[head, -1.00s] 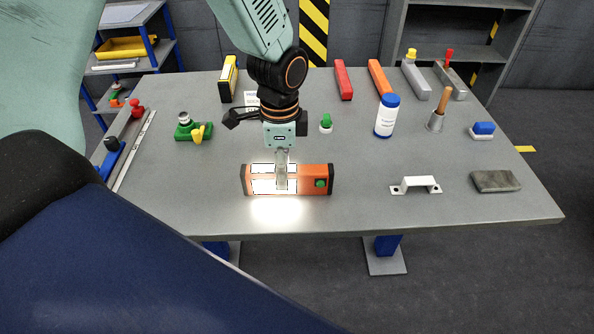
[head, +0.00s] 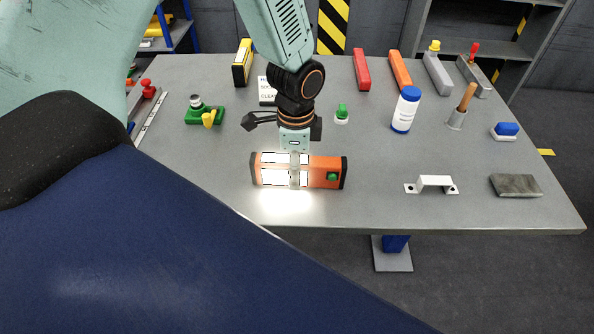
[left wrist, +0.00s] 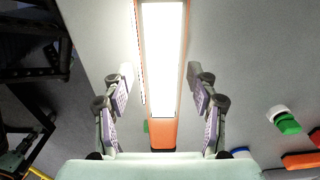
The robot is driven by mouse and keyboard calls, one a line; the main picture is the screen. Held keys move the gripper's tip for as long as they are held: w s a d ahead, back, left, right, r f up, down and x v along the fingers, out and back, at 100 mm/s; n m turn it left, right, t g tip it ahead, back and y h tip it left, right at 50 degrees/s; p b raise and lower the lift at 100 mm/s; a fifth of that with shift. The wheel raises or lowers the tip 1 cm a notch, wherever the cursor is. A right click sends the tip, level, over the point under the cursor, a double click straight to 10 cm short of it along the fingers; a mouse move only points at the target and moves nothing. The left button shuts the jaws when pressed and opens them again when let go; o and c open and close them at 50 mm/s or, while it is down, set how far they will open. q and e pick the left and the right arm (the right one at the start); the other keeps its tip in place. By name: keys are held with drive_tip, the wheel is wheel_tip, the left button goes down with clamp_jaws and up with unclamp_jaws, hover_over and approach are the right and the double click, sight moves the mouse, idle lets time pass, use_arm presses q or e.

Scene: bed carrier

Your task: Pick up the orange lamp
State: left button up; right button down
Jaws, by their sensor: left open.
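The orange lamp (head: 317,171) lies on the grey table near its front edge, with lit white panels, dark end caps and a green knob at its right end. My left gripper (head: 295,172) comes down from above over the lamp's middle and hides part of the panels. In the left wrist view the lamp (left wrist: 162,134) runs between the two spread fingers of the left gripper (left wrist: 161,88), with a gap on each side. I cannot tell how far the fingertips are above the table. My right gripper is not in view.
A white handle (head: 432,184) and a grey block (head: 515,185) lie to the right. Behind stand a white bottle with a blue cap (head: 404,112), a small green-topped button (head: 341,115) and a green-and-yellow device (head: 205,115). The table around the lamp is clear.

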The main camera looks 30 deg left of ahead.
use_arm(q)
drive_tip(key=shift+w+d+f, duration=0.15)
drive_tip(key=shift+w+f, duration=0.05)
drive_tip(key=shift+f, duration=0.35)
drive_tip(key=shift+w+d+f, duration=0.1)
drive_tip(key=shift+w+f, duration=0.05)
drive_tip(key=shift+f, duration=0.4)
drive_tip(key=shift+s+a+r, duration=0.15)
drive_tip(key=shift+s, duration=0.2)
drive_tip(key=shift+c, duration=0.6)
drive_tip(key=shift+w, duration=0.35)
drive_tip(key=c, duration=0.5)
drive_tip(key=shift+s, duration=0.25)
drive_tip(key=c, duration=0.6)
drive_tip(key=shift+w, duration=0.15)
